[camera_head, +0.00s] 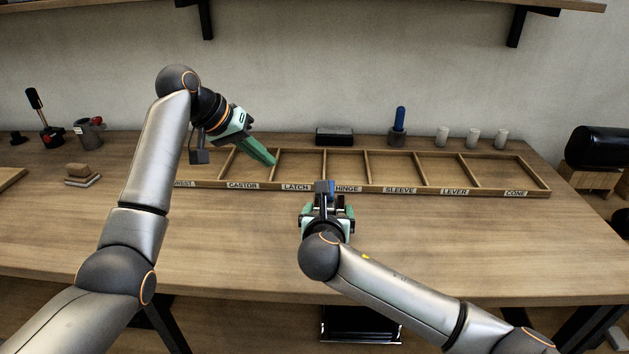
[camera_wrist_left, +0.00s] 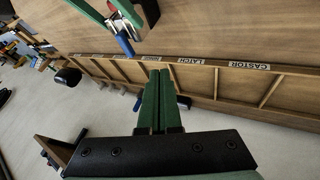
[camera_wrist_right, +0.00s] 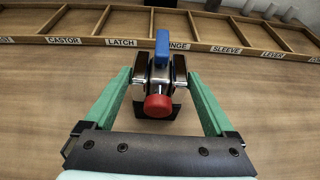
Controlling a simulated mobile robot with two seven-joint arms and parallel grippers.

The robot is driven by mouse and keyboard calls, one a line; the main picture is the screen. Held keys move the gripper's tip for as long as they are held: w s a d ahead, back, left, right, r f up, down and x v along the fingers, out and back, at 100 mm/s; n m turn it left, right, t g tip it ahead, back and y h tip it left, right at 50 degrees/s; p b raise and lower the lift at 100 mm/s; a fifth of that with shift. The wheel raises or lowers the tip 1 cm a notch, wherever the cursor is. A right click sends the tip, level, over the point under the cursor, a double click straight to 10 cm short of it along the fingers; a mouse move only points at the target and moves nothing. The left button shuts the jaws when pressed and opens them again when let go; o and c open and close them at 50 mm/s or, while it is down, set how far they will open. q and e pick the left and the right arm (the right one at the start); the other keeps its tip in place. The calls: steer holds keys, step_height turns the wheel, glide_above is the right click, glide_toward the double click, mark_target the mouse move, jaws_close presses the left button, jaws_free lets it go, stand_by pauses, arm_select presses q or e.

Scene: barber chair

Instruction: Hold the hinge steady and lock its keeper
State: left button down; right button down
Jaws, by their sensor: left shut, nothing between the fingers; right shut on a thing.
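The hinge (camera_wrist_right: 151,77) is a dark and shiny metal piece with a blue lever (camera_wrist_right: 162,46) on its far side and a red knob (camera_wrist_right: 158,105) facing my right wrist camera. My right gripper (camera_head: 326,201) is shut on it, one green finger on each side, in front of the tray's HINGE label. In the head view the hinge is mostly hidden; its blue part (camera_head: 331,187) shows. My left gripper (camera_head: 269,159) is shut and empty, over the tray's CASTOR compartment, apart from the hinge. In the left wrist view its closed fingers (camera_wrist_left: 160,74) point toward the tray.
A long labelled wooden tray (camera_head: 376,189) lies across the bench; its compartments look empty. A black box (camera_head: 334,136), a blue-handled tool (camera_head: 400,119) and white cylinders (camera_head: 473,138) stand behind it. Stacked blocks (camera_head: 80,176) lie left. The bench front is mostly clear.

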arm_select(q)
steer(key=shift+w+d+f, duration=0.5)
steer(key=shift+d+f, duration=0.75)
steer(key=shift+d, duration=0.45)
steer(key=shift+w+d+f, duration=0.45)
steer(key=shift+d+f, duration=0.85)
steer(key=shift+d, duration=0.35)
steer(key=shift+w+d+f, duration=0.5)
steer(key=shift+d+f, duration=0.75)
steer(key=shift+d, duration=0.45)
steer(key=shift+w+d, duration=0.5)
steer(key=shift+w, duration=0.05)
steer(key=shift+w+d, duration=0.25)
steer(key=shift+d, duration=0.2)
steer(key=shift+a, duration=0.2)
